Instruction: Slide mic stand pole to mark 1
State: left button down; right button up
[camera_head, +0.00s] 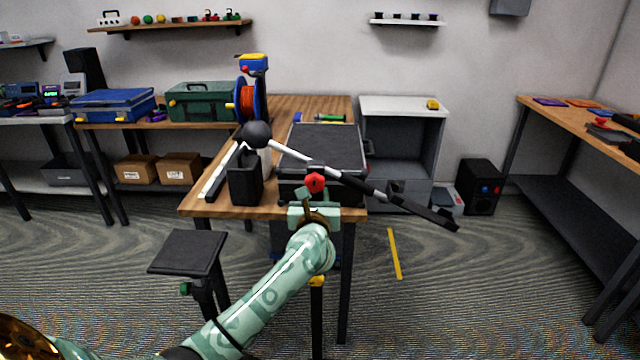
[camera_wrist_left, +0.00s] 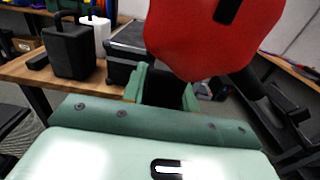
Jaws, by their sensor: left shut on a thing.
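The mic stand pole (camera_head: 290,153) slants down to the right across the work table. It has a black ball (camera_head: 256,134) at its upper left end, a pale section, and a long black section ending at the lower right. A red knob (camera_head: 316,183) sits near its middle, and the knob (camera_wrist_left: 200,35) fills the upper part of the left wrist view. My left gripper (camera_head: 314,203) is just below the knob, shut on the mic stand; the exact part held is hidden. No number marks are readable on the pole. My right gripper is out of view.
The wooden table (camera_head: 200,205) holds a black case (camera_head: 325,140), a black block-like holder (camera_head: 244,183) and an orange cable reel (camera_head: 247,100). A small black stool (camera_head: 187,252) stands in front left.

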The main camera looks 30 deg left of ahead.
pick_arm(q)
notch_tip(320, 180, down, 4)
jog(key=shift+r+b, duration=0.15)
jog(key=shift+b, duration=0.6)
jog(key=shift+r, duration=0.1)
jog(key=c, duration=1.1)
grip_release()
jog(key=shift+s, duration=0.1)
jog(key=shift+s+d, duration=0.25)
jog(key=shift+s, duration=0.05)
jog(key=p+v, duration=0.3)
jog(key=v, duration=1.2)
jog(key=shift+s+d, duration=0.15)
jog(key=shift+d, duration=0.05)
